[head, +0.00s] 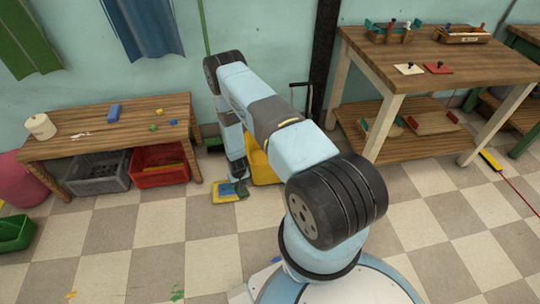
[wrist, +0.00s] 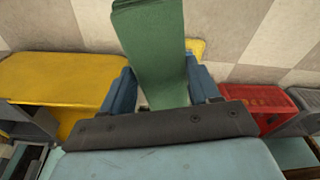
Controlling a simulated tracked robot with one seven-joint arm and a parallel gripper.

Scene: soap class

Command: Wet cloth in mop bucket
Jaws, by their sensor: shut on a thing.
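My gripper (wrist: 162,85) is shut on a green cloth (wrist: 150,35), which stands out between the two blue fingers in the wrist view. In the head view my gripper (head: 238,187) is low, near the floor, just left of the yellow mop bucket (head: 263,165). The bucket is partly hidden behind my arm. A large yellow surface, which looks like the bucket (wrist: 60,85), lies to the left of the fingers in the wrist view. The cloth is apart from it there. The bucket's inside is not clearly seen.
A wooden bench (head: 60,148) stands at the left, with a grey crate (head: 97,172) and a red crate (head: 160,178) under it. A wooden workbench (head: 450,60) stands at the right. Something yellow (head: 222,198) lies by my gripper. The checkered floor in front is mostly clear.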

